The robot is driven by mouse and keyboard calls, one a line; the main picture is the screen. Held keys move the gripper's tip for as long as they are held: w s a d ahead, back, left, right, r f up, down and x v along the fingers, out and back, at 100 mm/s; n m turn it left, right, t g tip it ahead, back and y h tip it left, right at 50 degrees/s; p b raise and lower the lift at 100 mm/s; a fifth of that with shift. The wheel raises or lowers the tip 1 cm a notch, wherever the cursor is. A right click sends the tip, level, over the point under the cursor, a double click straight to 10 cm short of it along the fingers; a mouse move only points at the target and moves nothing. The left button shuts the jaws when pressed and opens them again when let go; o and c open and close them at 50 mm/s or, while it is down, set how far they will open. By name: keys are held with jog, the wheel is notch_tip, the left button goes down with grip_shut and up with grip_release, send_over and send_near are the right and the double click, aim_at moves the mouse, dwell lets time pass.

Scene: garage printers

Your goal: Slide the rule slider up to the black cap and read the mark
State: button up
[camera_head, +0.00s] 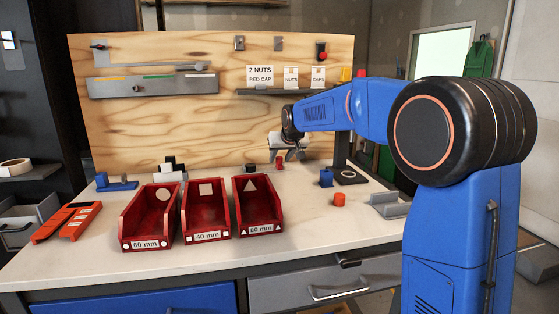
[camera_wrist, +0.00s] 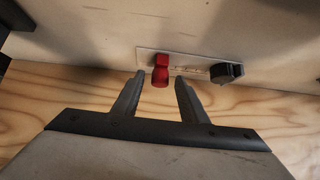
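The red rule slider (camera_wrist: 161,70) sits on a pale strip-like rule (camera_wrist: 188,66) in the wrist view. The black cap (camera_wrist: 227,72) is at the right end of the rule, with a clear gap between it and the slider. My gripper (camera_wrist: 158,78) is open, one finger each side of the slider in the picture, with gaps visible on both sides. In the head view my gripper (camera_head: 289,156) is low at the back of the bench, the slider (camera_head: 280,163) shows beside it, and the black cap (camera_head: 250,169) is to its left. The rule's marks are too small to read.
Three red bins (camera_head: 206,216) stand in front on the white bench top (camera_head: 290,262). A plywood board (camera_head: 150,130) rises behind. A blue block (camera_head: 326,178), a red-orange cylinder (camera_head: 339,200) and a grey tray (camera_head: 388,205) lie to the right.

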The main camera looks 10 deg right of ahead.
grip_shut()
jog(key=shift+a, duration=4.05)
jog(key=shift+o, duration=0.5)
grip_release()
